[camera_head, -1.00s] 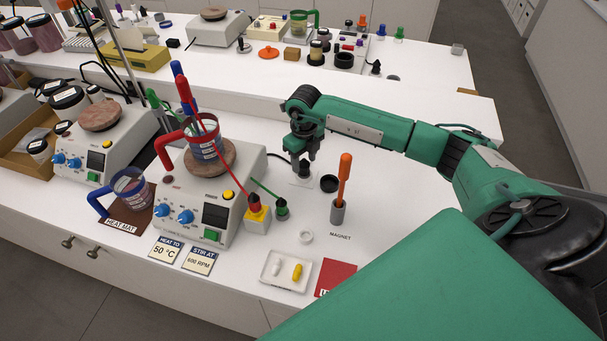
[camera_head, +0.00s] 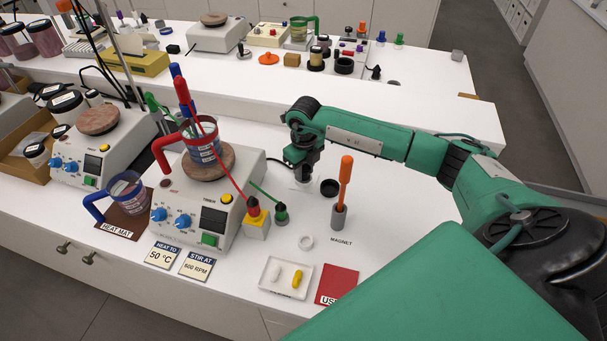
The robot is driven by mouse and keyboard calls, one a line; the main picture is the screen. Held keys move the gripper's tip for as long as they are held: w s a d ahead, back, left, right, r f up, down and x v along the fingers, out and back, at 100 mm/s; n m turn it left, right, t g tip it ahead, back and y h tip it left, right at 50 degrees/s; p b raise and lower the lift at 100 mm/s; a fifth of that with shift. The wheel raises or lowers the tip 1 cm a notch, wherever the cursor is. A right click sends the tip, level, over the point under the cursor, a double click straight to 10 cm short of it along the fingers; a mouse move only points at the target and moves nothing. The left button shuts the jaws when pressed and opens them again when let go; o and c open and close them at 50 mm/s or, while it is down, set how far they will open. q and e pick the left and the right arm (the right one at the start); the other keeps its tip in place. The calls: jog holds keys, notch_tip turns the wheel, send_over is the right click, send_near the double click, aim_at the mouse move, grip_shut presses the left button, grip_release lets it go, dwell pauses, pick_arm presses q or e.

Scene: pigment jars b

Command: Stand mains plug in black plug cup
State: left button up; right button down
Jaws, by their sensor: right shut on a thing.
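My right gripper (camera_head: 303,176) points down over a small white plate on the bench, just left of the black plug cup. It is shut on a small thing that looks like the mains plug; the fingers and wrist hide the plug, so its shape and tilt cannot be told. A dark cable shows at the back of the stirrer, leading toward the gripper. The black plug cup (camera_head: 329,188) is a short, round, open cup standing on the white bench, apart from the gripper. My left gripper is not in view.
A grey holder (camera_head: 339,217) with an orange-handled rod (camera_head: 345,172) stands right of the cup. Left is a hotplate stirrer (camera_head: 217,216) with a beaker on it.

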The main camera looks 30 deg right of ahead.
aim_at(304, 166)
jog(key=shift+r, duration=0.25)
jog(key=shift+r+p, duration=0.45)
jog(key=shift+r, duration=0.2)
dwell(0.5)
jog(key=shift+r+p, duration=1)
jog(key=shift+r, duration=1.1)
